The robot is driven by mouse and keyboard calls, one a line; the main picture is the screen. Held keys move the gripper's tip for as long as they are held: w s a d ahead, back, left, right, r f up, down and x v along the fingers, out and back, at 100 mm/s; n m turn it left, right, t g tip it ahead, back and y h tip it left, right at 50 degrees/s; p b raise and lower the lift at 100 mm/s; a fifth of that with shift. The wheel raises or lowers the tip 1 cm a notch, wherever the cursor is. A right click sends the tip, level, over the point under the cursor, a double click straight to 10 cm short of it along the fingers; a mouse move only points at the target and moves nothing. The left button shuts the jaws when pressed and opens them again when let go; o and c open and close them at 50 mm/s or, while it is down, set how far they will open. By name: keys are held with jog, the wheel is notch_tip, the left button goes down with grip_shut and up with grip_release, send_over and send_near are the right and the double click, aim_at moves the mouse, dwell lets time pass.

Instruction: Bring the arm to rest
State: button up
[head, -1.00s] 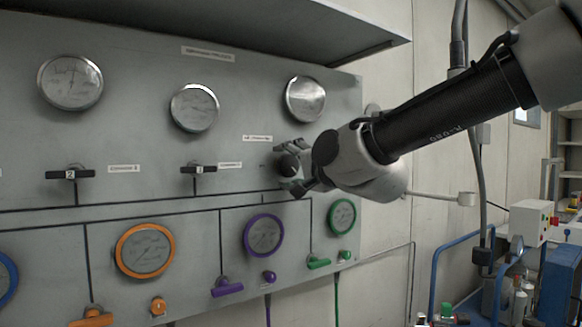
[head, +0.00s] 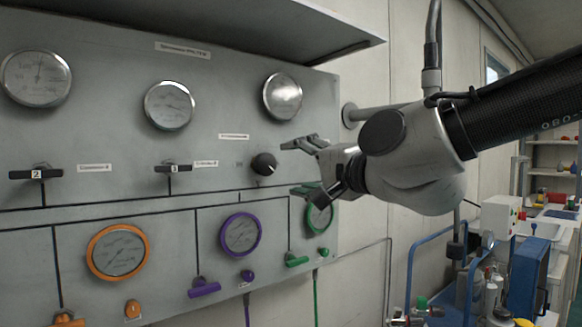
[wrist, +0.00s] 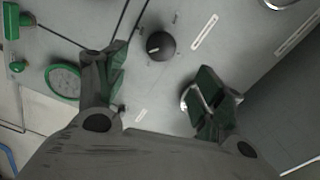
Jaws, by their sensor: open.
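My gripper (head: 300,167) is open and empty, at the right side of the grey panel (head: 100,205) in the head view. Its fingers point left toward a black round knob (head: 264,164) and stand apart from it. In the wrist view the knob (wrist: 161,46) shows beyond the two spread fingertips, with clear space around it. The arm reaches in from the right edge of the head view. The gripper partly covers the green-ringed gauge (head: 319,214).
The panel carries several gauges, black T-handles (head: 173,168), a purple handle (head: 204,288) and a green handle (head: 296,260). A dark shelf (head: 260,25) juts out above. A blue cart (head: 530,275) stands at lower right.

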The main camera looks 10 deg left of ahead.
dwell(0.3)
jog(key=s+f+n+g+h, duration=0.2)
jog(key=s+f+n+g, duration=0.35)
jog(key=f, duration=0.45)
jog(key=d+f+n+g+h, duration=0.25)
jog(key=d+f+n, duration=0.25)
jog(key=d+f, duration=0.3)
jog(key=s+d+f+m+h, duration=0.1)
jog(key=s+d+h, duration=0.2)
jog(key=d, duration=1)
jog(key=s+d+f+m+h, duration=0.2)
jog(key=s+d+h, duration=0.1)
jog(key=d, duration=1)
jog(key=s+d+f+m+h, duration=0.1)
jog(key=s+d+m+h, duration=0.1)
jog(key=d, duration=1.1)
jog(key=shift+s+f+h, duration=0.25)
jog(key=shift+s+h, duration=0.3)
jog(key=shift+s, duration=0.05)
jog(key=shift+w, duration=0.15)
